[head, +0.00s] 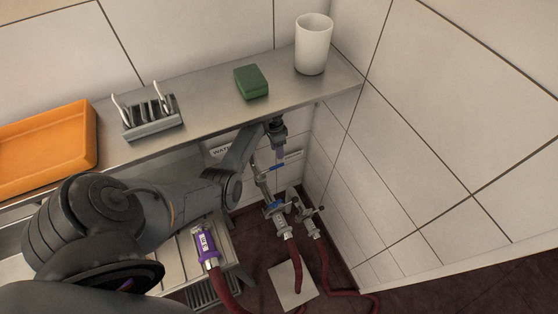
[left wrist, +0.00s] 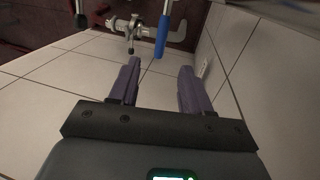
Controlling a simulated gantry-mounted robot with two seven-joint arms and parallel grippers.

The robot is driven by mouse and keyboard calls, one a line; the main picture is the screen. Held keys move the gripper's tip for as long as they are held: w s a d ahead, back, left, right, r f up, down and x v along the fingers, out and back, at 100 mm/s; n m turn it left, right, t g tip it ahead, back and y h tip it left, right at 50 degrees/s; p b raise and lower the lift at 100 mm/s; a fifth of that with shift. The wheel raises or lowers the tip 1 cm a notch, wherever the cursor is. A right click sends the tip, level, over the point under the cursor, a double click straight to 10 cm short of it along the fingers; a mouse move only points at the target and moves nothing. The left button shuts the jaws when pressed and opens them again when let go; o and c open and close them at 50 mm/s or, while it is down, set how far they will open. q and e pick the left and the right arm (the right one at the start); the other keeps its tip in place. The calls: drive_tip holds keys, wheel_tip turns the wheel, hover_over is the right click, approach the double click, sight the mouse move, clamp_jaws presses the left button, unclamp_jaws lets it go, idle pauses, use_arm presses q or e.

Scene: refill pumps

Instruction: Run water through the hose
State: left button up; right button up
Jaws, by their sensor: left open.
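My left gripper (head: 279,152) reaches down under the shelf near the wall corner, above metal water taps. In the left wrist view, its two purple-grey fingers (left wrist: 160,68) are apart with nothing between them. A blue tap lever (left wrist: 163,36) hangs just beyond the fingertips, beside a grey metal tap (left wrist: 132,26); contact is not visible. In the head view, a blue lever (head: 277,166) shows below the gripper. Dark red hoses (head: 296,252) run from the lower metal fittings to the floor. My right gripper is out of view.
The metal shelf (head: 200,128) above carries an orange tray (head: 45,148), a small rack (head: 150,117), a green block (head: 251,82) and a white cup (head: 313,44). Tiled walls close in at the right. A pale square plate (head: 290,283) lies on the dark floor.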

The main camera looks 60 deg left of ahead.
sight(270, 169)
use_arm(q)
drive_tip(key=f+b, duration=0.1)
drive_tip(key=f, duration=0.2)
drive_tip(key=d+f+b, duration=0.1)
drive_tip(key=f, duration=0.2)
drive_tip(key=shift+s+d+f, duration=0.15)
drive_tip(key=shift+s+f, duration=0.05)
drive_tip(key=shift+f, duration=0.15)
drive_tip(key=shift+d+f+b, duration=0.1)
drive_tip(key=shift+f+b, duration=0.2)
drive_tip(key=shift+f, duration=0.45)
drive_tip(key=shift+c, duration=0.5)
drive_tip(key=c, duration=0.7)
clamp_jaws()
